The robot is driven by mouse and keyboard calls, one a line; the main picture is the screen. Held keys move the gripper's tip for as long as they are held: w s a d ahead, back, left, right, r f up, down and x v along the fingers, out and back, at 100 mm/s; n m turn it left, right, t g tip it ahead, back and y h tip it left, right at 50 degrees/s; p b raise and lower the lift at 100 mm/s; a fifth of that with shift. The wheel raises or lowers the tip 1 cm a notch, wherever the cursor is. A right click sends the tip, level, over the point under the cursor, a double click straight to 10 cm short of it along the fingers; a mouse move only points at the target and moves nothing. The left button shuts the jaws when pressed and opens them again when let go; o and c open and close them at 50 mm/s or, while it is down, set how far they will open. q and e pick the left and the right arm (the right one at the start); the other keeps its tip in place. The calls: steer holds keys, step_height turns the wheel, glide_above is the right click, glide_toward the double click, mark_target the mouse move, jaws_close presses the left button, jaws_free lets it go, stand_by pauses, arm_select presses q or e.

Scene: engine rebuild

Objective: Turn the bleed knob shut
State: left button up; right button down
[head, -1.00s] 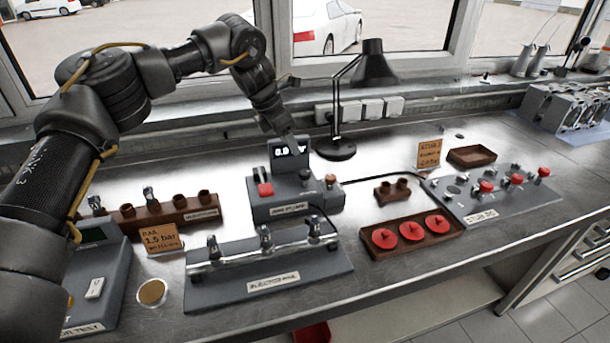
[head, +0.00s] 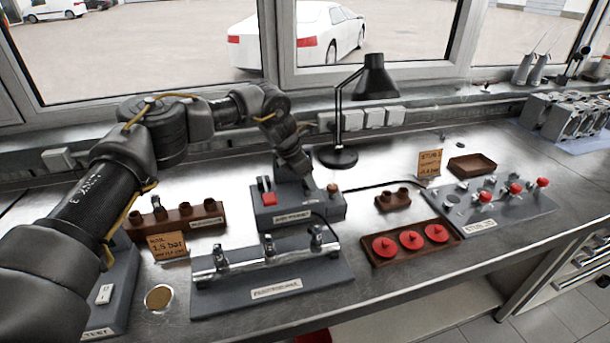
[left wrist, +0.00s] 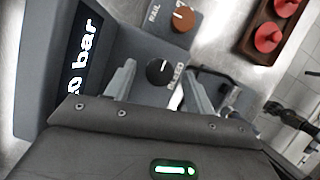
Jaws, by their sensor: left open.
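The bleed knob is the black round knob (left wrist: 159,71) with a white mark on the grey pump unit (head: 268,214). In the left wrist view it lies between my two finger tips, with "BLEED" printed beside it. My left gripper (left wrist: 158,80) is open, one finger on each side of the knob; I cannot tell whether either touches it. In the head view my left gripper (head: 303,176) is over the top of the unit and hides the knob. The unit's display (left wrist: 80,65) is partly cut off, ending in "0 bar". My right gripper does not show.
A brown knob (left wrist: 184,18) marked "RAIL" and a red button (head: 268,198) are on the same unit. The injector rail stand (head: 272,284) is in front. A tray with red discs (head: 371,260) is to the right. A desk lamp (head: 338,156) stands behind.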

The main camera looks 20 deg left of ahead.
arm_select(q)
steer(key=shift+f, duration=0.1)
steer(key=c, duration=1)
